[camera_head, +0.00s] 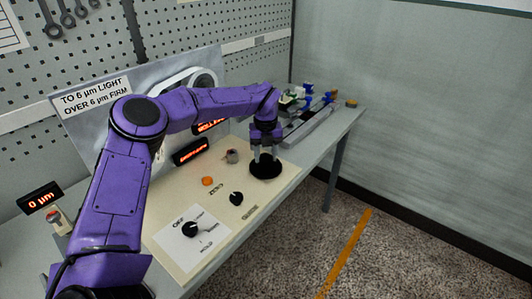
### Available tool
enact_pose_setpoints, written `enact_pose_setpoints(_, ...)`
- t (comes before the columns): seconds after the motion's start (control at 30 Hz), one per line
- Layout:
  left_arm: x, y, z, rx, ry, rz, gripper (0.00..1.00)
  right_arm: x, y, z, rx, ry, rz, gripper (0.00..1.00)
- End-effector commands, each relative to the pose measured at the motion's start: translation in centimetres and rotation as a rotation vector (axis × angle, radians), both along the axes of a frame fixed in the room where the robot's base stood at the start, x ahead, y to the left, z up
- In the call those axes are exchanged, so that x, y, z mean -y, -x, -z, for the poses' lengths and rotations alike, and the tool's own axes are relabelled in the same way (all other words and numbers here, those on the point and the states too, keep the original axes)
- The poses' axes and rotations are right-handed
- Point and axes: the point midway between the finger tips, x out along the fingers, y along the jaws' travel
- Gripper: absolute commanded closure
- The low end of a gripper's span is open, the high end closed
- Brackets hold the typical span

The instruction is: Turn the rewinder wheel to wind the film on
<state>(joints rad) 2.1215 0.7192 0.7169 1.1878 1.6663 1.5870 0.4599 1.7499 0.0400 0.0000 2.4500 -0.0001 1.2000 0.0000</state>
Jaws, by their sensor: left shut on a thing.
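A black round wheel (267,171) lies flat at the far right part of the cream panel (165,209). I take it for the rewinder wheel. My left gripper (265,158) points straight down over it, its grey fingers shut on the wheel's raised middle. The exact grip is small and partly hidden by the fingers. No film can be made out. My right gripper is not in view.
The panel also holds a black knob (236,198), an orange button (208,181) and a dial (190,229) on a white plate. A display (40,198) reads 0 µm. A sign (96,96) stands behind. Small blue-topped items (308,90) sit further right.

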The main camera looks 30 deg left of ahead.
Motion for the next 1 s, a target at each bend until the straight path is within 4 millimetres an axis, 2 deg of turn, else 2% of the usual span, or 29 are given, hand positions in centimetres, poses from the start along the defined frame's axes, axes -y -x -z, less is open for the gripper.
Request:
enact_pose_setpoints(0.5, 0.0, -0.1, -0.2, 0.002, 0.0, 0.384, 0.84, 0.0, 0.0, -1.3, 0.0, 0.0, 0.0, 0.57)
enact_pose_setpoints(1.0, -0.1, -0.1, -0.1, 0.003, 0.0, 0.493, 0.84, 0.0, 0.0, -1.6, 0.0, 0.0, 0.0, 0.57)
